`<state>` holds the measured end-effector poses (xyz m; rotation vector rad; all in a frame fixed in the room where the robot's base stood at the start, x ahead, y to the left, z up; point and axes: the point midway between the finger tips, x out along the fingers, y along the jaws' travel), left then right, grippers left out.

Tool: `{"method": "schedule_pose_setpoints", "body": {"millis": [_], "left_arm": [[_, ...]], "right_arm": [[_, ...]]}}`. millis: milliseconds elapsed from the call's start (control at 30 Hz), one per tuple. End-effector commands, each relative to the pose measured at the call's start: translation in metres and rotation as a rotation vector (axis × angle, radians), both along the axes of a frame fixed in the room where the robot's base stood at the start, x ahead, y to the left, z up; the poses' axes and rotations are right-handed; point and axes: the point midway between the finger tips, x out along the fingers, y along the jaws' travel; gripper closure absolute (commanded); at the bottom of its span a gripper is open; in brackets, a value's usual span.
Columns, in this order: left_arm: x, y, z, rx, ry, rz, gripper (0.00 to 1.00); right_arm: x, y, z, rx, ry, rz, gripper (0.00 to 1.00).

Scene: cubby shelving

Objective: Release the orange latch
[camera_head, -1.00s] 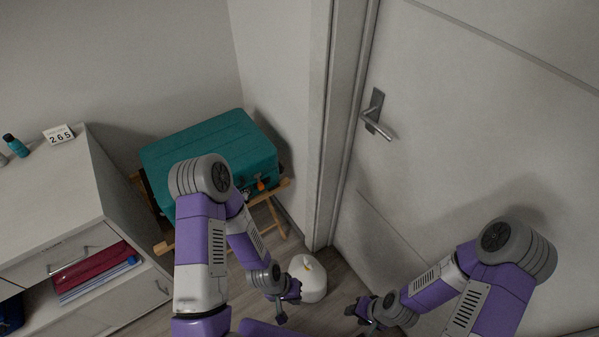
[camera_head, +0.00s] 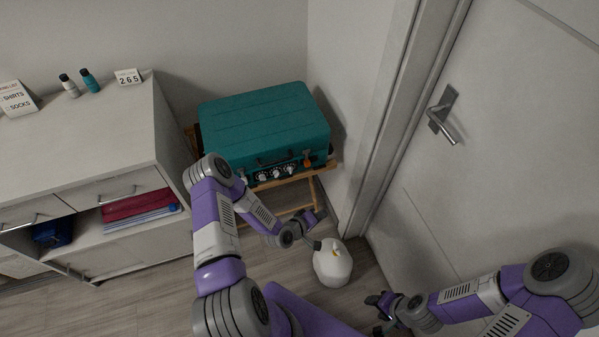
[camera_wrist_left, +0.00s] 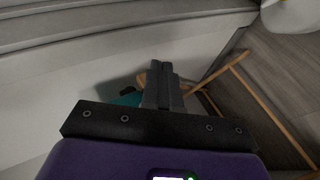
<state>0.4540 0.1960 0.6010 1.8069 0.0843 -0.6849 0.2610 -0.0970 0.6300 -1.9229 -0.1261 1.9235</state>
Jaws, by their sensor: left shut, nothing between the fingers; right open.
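The orange latch (camera_head: 307,162) is small and sits on the front of a closed teal suitcase (camera_head: 262,120), near its right end, in the head view. A row of small dials (camera_head: 277,172) is left of it. My left gripper (camera_head: 315,244) is below and in front of the suitcase, apart from the latch. Its fingers are shut and empty in the left wrist view (camera_wrist_left: 160,86), with a bit of teal showing behind them. The latch cannot be made out there. My right gripper (camera_head: 374,313) is low at the right, open and away from the suitcase.
The suitcase rests on a wooden folding stand (camera_head: 322,170). A white rounded bin (camera_head: 333,264) stands on the floor by my left gripper. A white dresser (camera_head: 85,150) is at left, a door with a handle (camera_head: 443,118) at right. Some floor at lower left is clear.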

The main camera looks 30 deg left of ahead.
Motion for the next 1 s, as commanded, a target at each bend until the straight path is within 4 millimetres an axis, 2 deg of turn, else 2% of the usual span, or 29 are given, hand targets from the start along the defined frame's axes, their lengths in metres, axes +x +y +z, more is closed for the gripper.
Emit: {"method": "schedule_pose_setpoints", "body": {"millis": [33,100,200,300,433,767,867,1000], "left_arm": [[0.010,0.029,-0.002,-0.055,-0.080,0.108,1.00],[0.018,0.063,0.005,-0.125,-0.198,0.225,1.00],[0.020,0.103,0.014,-0.201,-0.336,0.345,1.00],[0.017,0.129,0.021,-0.247,-0.430,0.414,1.00],[0.013,0.143,0.026,-0.272,-0.482,0.446,1.00],[0.014,0.144,0.027,-0.273,-0.486,0.446,1.00],[0.020,0.144,0.026,-0.272,-0.486,0.445,1.00],[0.039,0.145,0.026,-0.273,-0.487,0.443,1.00]], "right_arm": [[0.000,0.000,-0.002,0.000,0.000,0.000,0.48],[0.000,0.000,-0.003,0.000,0.000,0.000,0.48],[0.000,0.000,-0.004,0.000,0.000,0.000,0.48],[0.000,0.000,-0.005,0.000,0.000,0.000,0.48],[0.000,0.000,-0.005,0.000,0.000,0.000,0.48],[0.000,0.000,-0.005,0.000,0.000,0.000,0.48],[0.000,0.000,-0.007,0.000,0.000,0.000,0.48],[0.000,0.000,-0.011,0.000,0.000,0.000,0.48]]}}
